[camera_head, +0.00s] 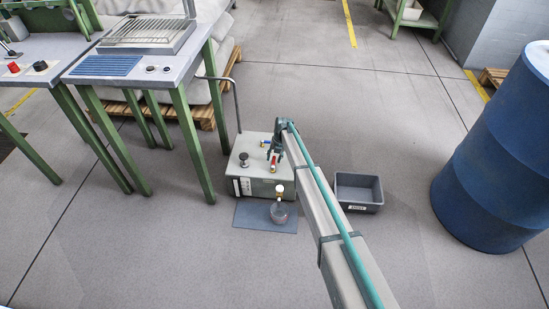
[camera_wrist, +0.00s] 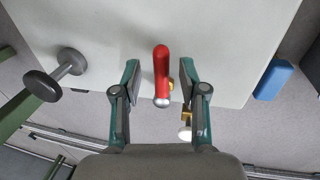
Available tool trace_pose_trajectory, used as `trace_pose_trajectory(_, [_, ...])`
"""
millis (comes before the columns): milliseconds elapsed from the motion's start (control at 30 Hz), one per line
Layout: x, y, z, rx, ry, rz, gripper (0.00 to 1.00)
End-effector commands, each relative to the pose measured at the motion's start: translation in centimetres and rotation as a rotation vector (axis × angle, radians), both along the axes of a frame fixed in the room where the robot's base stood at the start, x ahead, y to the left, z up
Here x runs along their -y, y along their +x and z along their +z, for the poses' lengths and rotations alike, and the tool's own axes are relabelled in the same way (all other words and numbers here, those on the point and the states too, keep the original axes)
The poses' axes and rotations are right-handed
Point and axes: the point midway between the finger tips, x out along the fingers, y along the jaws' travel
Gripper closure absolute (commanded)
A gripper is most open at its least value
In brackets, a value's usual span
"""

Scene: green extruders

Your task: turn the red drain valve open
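The red drain valve handle (camera_wrist: 161,77) stands between the two open fingers of my gripper (camera_wrist: 160,75) in the wrist view, with a gap visible on each side. Its end is a light metal cap, and some brass shows behind it. In the head view the red handle (camera_head: 273,163) is on the grey-white box unit (camera_head: 250,185), just below my gripper (camera_head: 281,130), which is partly hidden by my arm. A brass fitting with a white top (camera_head: 279,190) sits at the box's front, above a small round container (camera_head: 279,212).
A dark knob (camera_wrist: 58,73) stands on the box to the left. A grey mat (camera_head: 250,214) lies in front of the box. A grey bin (camera_head: 358,191) and a blue drum (camera_head: 500,150) stand to the right. Green-legged workbenches (camera_head: 175,65) stand to the left.

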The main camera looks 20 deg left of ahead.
Motion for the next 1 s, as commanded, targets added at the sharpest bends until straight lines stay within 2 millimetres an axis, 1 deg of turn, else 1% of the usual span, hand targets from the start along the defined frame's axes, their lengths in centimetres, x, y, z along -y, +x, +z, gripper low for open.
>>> trace_pose_trajectory(233, [0.1, 0.0, 0.2, 0.001, 0.000, -0.001, 0.58])
trace_pose_trajectory(367, [0.3, 0.1, 1.3, 0.002, 0.001, -0.001, 0.58])
trace_pose_trajectory(467, [0.6, 0.2, 2.8, 0.004, 0.001, -0.002, 0.58])
trace_pose_trajectory(800, [1.8, 0.6, 9.1, 0.003, 0.001, -0.002, 0.58])
trace_pose_trajectory(1000, [2.1, 0.7, 11.2, 0.001, 0.000, 0.000, 0.58])
